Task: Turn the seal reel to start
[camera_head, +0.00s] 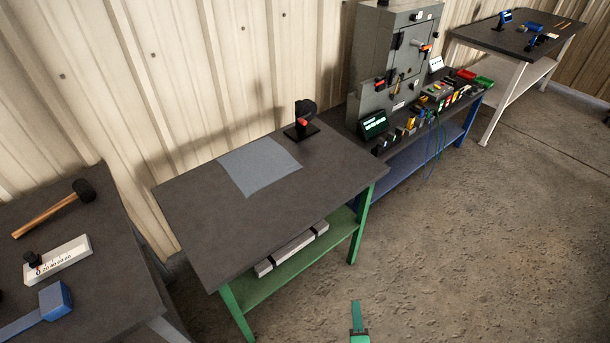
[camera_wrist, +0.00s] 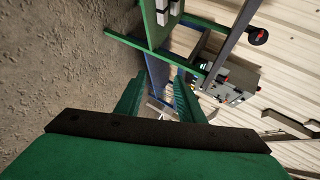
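A black reel with a red handle (camera_head: 304,117), which looks like the seal reel, stands on a small dark base at the back right corner of the green-legged table (camera_head: 215,225). It also shows in the wrist view (camera_wrist: 258,37), small and near the top right. My gripper (camera_head: 358,318) is green and shows at the bottom edge of the head view, over the floor in front of the table and well apart from the reel. In the wrist view its two fingers (camera_wrist: 160,95) are spread with nothing between them.
A grey mat (camera_head: 259,166) lies on the table, left of the reel. A grey cabinet (camera_head: 390,55) and a blue-framed bench with several coloured parts stand to the right. A left table holds a mallet (camera_head: 55,208). The floor (camera_head: 480,240) in front is clear.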

